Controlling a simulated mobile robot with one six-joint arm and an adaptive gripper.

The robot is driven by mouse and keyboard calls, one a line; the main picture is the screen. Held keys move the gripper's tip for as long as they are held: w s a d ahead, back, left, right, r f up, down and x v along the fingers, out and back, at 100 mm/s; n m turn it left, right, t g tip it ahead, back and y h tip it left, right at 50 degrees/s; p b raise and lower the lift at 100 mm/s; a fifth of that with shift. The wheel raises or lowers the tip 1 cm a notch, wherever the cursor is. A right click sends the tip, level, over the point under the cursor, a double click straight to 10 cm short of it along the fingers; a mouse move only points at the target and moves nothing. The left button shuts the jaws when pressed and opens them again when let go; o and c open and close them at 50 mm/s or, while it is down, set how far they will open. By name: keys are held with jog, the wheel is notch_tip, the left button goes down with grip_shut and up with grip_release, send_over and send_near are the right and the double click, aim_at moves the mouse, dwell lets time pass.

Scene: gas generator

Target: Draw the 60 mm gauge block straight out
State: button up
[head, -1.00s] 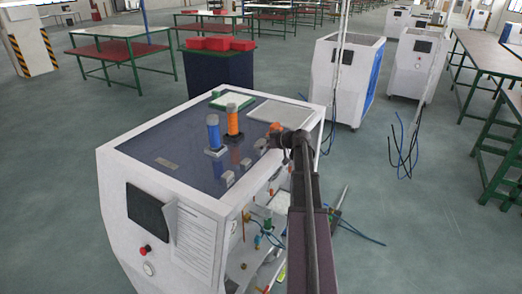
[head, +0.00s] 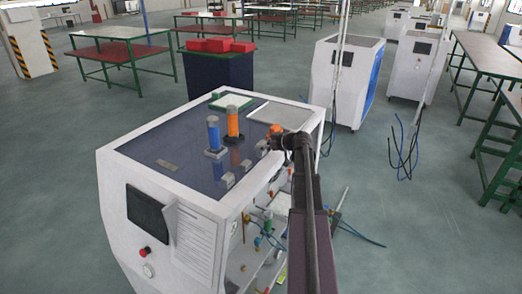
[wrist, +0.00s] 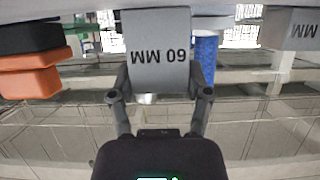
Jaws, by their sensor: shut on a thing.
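The grey 60 mm gauge block (wrist: 160,62) is in the wrist view with its "60 MM" marking upside down. My gripper (wrist: 160,88) is shut on it, one finger on each side. In the head view my gripper (head: 280,142) is at the right edge of the machine's dark top. The held block cannot be told clearly there. Another grey block marked "MM" (wrist: 291,28) is at the upper right of the wrist view, apart from my gripper; its number is cut off.
A blue cylinder (head: 213,132) and an orange cylinder (head: 233,122) stand on the machine top (head: 175,140). Small grey blocks (head: 227,180) line its right edge. An orange and black object (wrist: 30,82) is left of the held block. Hoses and fittings (head: 265,235) fill the open side below.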

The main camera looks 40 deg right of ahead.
jog(key=shift+s+d, duration=0.3)
jog(key=shift+s, duration=0.4)
jog(key=shift+s+d, duration=0.25)
jog(key=shift+s, duration=0.4)
jog(key=shift+s+d, duration=0.3)
jog(key=shift+s, duration=0.4)
jog(key=shift+s, duration=0.1)
